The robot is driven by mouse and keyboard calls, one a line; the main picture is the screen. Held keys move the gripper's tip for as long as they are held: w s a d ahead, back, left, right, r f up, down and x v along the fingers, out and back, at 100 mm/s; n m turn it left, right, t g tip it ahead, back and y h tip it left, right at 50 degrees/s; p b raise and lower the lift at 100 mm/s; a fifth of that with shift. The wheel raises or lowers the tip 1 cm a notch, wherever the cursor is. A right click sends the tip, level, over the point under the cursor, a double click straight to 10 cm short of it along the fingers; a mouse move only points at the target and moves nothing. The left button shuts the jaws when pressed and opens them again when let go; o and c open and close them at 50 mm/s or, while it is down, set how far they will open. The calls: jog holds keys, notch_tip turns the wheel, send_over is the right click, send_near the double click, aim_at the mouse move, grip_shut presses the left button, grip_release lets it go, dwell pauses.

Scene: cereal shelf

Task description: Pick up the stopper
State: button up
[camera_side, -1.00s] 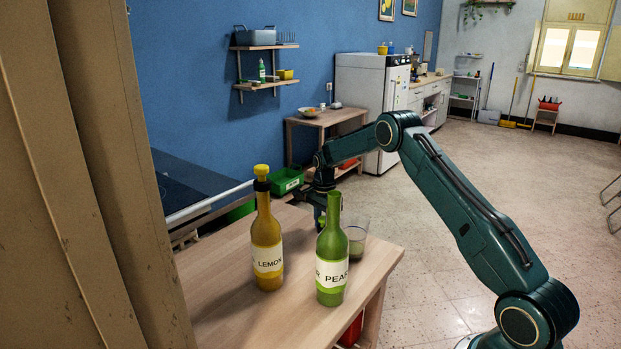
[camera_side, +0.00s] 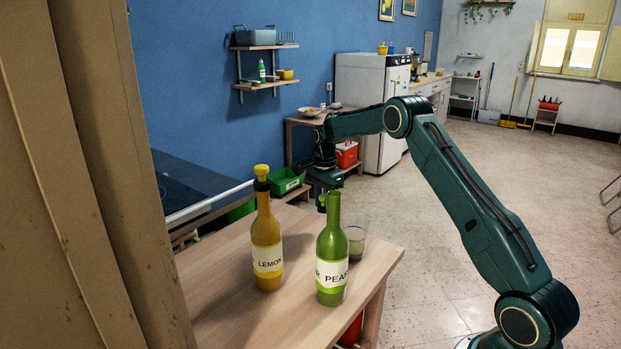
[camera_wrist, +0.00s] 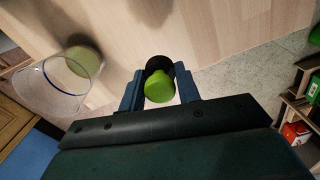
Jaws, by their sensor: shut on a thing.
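My gripper (camera_wrist: 160,90) is shut on a stopper (camera_wrist: 159,87) with a green knob and a dark lower part. In the side view, the gripper (camera_side: 323,196) holds the green stopper (camera_side: 322,201) raised above the table, behind the green bottle. The green bottle (camera_side: 332,245), labelled PEAR, stands upright with no stopper in its neck. The yellow bottle (camera_side: 267,240), labelled LEMON, stands to its left with a yellow stopper (camera_side: 261,171) in it. In the side view the stopper is partly hidden by the gripper.
A clear glass (camera_side: 356,240) stands on the wooden table (camera_side: 215,285) behind the green bottle; it also shows in the wrist view (camera_wrist: 50,88). A green crate (camera_side: 285,181) lies beyond the table. The table's left part is clear.

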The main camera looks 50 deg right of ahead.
notch_tip(320, 180, up, 13)
jog(key=shift+f, duration=0.2)
jog(key=shift+a+r, duration=0.1)
dwell(0.6)
notch_tip(320, 180, up, 11)
jog(key=n, duration=0.6)
send_over(334, 194)
jog(key=shift+w+d+r, duration=0.15)
jog(key=shift+w+d, duration=0.15)
jog(key=shift+s+a, duration=0.2)
jog(key=shift+s, duration=0.15)
jog(key=shift+f, duration=1.95)
